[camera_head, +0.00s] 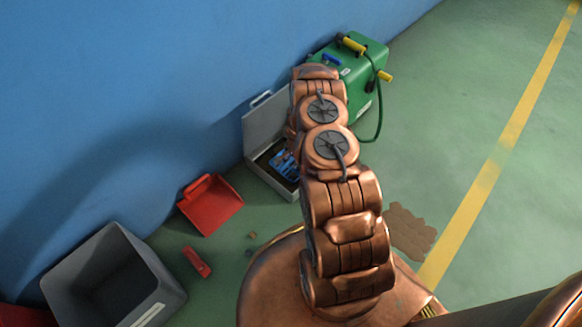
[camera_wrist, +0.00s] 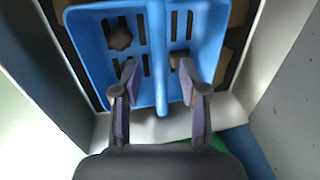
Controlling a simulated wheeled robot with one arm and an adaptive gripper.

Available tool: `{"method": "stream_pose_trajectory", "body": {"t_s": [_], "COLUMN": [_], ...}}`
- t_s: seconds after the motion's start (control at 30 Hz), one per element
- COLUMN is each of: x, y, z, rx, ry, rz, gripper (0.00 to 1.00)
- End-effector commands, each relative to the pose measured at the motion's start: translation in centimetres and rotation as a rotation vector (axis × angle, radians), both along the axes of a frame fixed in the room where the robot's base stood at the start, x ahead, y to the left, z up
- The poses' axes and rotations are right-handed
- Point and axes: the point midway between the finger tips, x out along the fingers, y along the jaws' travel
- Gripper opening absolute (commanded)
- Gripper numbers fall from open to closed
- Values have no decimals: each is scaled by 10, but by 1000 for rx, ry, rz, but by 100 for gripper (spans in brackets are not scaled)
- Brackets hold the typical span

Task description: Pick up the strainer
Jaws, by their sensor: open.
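The strainer (camera_wrist: 92,38) is a blue slotted tray with a raised ridge along its middle. It sits inside an open grey case (camera_wrist: 262,62) and fills the upper middle of the wrist view. A small brown lump (camera_wrist: 120,38) lies on its slotted floor. My gripper (camera_wrist: 157,70) is open, its two fingers over the strainer, one on each side of the ridge. I cannot tell whether the fingers touch it. In the head view, part of the blue strainer (camera_head: 283,164) shows in the case (camera_head: 262,125); my arm hides the rest and my gripper.
A green machine (camera_head: 372,55) with yellow handles and a hose stands behind the case, by the blue wall. A red dustpan (camera_head: 212,207), a red object (camera_head: 196,262) and a grey bin (camera_head: 115,280) are at the left.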

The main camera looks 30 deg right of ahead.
Motion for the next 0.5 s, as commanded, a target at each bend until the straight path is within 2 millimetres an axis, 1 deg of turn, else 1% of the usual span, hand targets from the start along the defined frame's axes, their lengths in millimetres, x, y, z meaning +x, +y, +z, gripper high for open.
{"method": "stream_pose_trajectory", "body": {"t_s": [0.03, 0.1, 0.33, 0.37, 0.5], "x": [1, 3, 4, 4, 3], "y": [0, 0, 0, 0, 0], "z": [-7, -10, -10, -10, -10], "rx": [-1, -1, -1, -1, -1], "ry": [-1, -3, -3, -3, -3], "rz": [1, 0, -1, -1, -1], "gripper": [43, 43, 43, 41, 26]}}
